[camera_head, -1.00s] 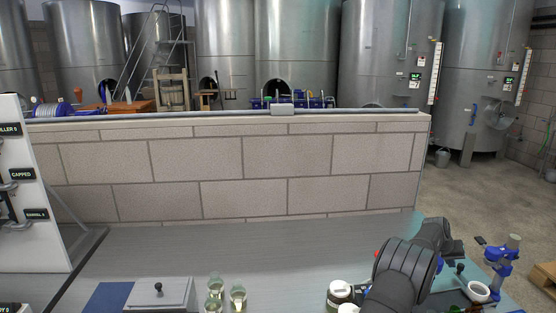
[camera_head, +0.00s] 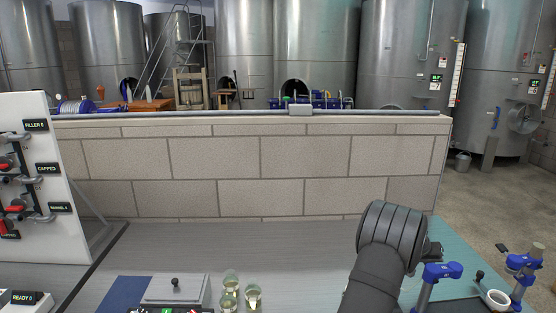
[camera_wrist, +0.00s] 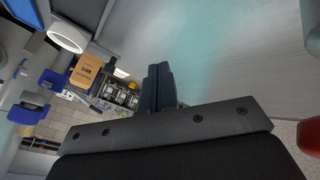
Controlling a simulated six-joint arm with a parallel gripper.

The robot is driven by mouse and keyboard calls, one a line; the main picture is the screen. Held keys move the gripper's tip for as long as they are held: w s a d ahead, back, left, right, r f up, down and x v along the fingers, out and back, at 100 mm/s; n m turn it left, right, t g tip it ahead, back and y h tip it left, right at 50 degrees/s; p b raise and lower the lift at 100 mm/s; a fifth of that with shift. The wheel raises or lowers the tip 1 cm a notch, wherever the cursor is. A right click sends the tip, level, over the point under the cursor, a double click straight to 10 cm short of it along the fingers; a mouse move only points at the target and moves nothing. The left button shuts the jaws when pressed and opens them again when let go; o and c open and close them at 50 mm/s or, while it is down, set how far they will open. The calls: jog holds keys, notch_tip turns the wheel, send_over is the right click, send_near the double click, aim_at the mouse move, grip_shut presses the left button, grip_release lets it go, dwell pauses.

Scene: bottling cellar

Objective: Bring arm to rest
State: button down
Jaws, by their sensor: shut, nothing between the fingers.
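My gripper (camera_wrist: 158,86) shows in the wrist view, its two dark fingers pressed together with nothing between them. The fingertips are in free space, apart from the things around them. In the head view my dark arm rises at the right of the bench, its rounded joint uppermost. My gripper's fingers cannot be made out there.
The grey bench (camera_head: 290,240) is clear in the middle. A blue stand (camera_head: 435,280) and white cup (camera_head: 498,298) are right of my arm. A block wall (camera_head: 260,160) stands behind.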

jog(key=shift+v, duration=2.45)
jog(key=c, duration=2.1)
grip_release()
